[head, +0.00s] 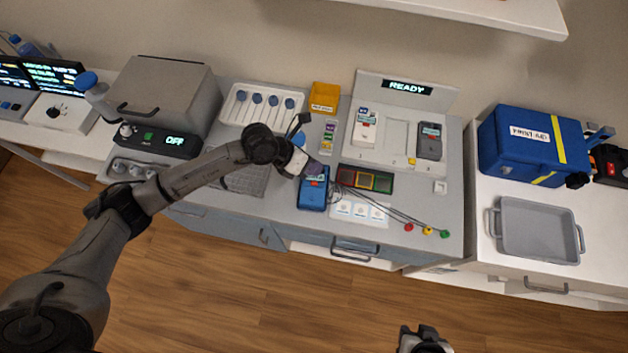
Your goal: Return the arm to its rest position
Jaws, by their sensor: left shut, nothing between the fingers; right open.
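My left arm (190,180) comes in from the lower left and stretches over the grey-topped bench. Its gripper (308,168) is shut and empty, just above the upper end of a blue handheld device (313,192) lying on the bench. I cannot tell whether the gripper touches the device. My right gripper (424,338) shows only in part at the bottom edge, over the floor and away from the bench; it is open.
A READY station (405,110) holds two small devices. Thin leads with coloured ends (427,231) lie at the bench front. A grey oven-like box (165,92) stands left. A grey tray (540,228) and blue first-aid case (505,150) sit right. The floor in front is clear.

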